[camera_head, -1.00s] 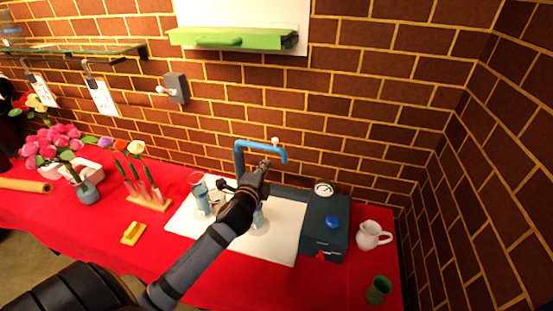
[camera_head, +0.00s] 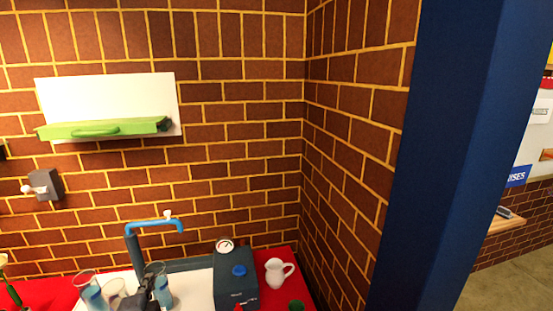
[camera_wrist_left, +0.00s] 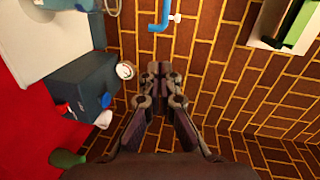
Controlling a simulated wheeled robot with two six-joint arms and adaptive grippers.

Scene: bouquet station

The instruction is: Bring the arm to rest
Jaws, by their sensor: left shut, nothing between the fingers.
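My right gripper is in neither view.
Glasses (camera_head: 90,290) stand on the mat, below the blue tap (camera_head: 152,226). A dark box (camera_head: 236,282) with a gauge and a white pitcher (camera_head: 277,272) stand right of it. A green shelf (camera_head: 105,128) is on the wall. A blue pillar (camera_head: 445,150) rises at right.

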